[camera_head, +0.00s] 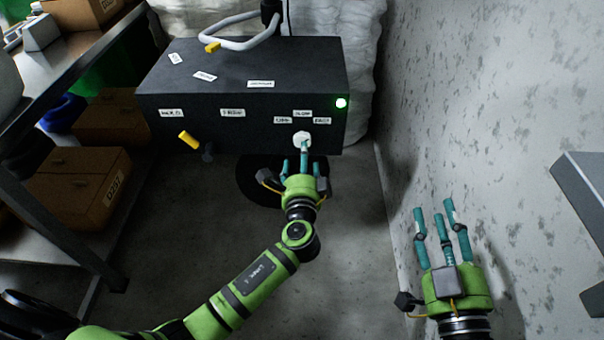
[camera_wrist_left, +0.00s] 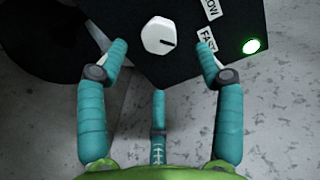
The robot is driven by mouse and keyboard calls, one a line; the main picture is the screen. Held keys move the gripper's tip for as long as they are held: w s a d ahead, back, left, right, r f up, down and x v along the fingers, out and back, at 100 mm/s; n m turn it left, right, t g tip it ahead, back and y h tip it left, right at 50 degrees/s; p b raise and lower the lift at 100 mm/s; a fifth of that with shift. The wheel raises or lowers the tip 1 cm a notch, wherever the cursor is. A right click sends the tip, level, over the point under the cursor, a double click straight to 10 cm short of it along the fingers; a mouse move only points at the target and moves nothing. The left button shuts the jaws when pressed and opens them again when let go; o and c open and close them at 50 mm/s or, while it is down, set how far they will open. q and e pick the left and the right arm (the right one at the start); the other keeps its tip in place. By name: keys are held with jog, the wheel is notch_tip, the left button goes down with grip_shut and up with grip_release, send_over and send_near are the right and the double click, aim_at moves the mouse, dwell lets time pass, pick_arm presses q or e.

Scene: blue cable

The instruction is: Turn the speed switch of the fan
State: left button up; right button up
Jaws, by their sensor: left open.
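The fan's control box (camera_head: 240,80) is a dark box with small white labels on its top and front. A white round speed switch (camera_head: 302,138) sits on its front at the right, below small labels. In the left wrist view the switch (camera_wrist_left: 158,36) shows a dark pointer line toward the right, near the FAST label (camera_wrist_left: 208,45). My left gripper (camera_head: 304,160) is open just in front of the switch, its fingers spread around it; contact cannot be made out. My right gripper (camera_head: 441,218) is open and empty at the lower right, by the wall.
A green light (camera_head: 341,103) glows at the box's right edge. A yellow lever (camera_head: 188,139) sticks out of the front at left. A grey wall (camera_head: 490,90) bounds the right. A shelf with cardboard boxes (camera_head: 80,182) stands at left.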

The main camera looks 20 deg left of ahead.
pick_arm(q)
jog(key=v, duration=0.5)
jog(key=shift+s, duration=0.1)
dwell(0.3)
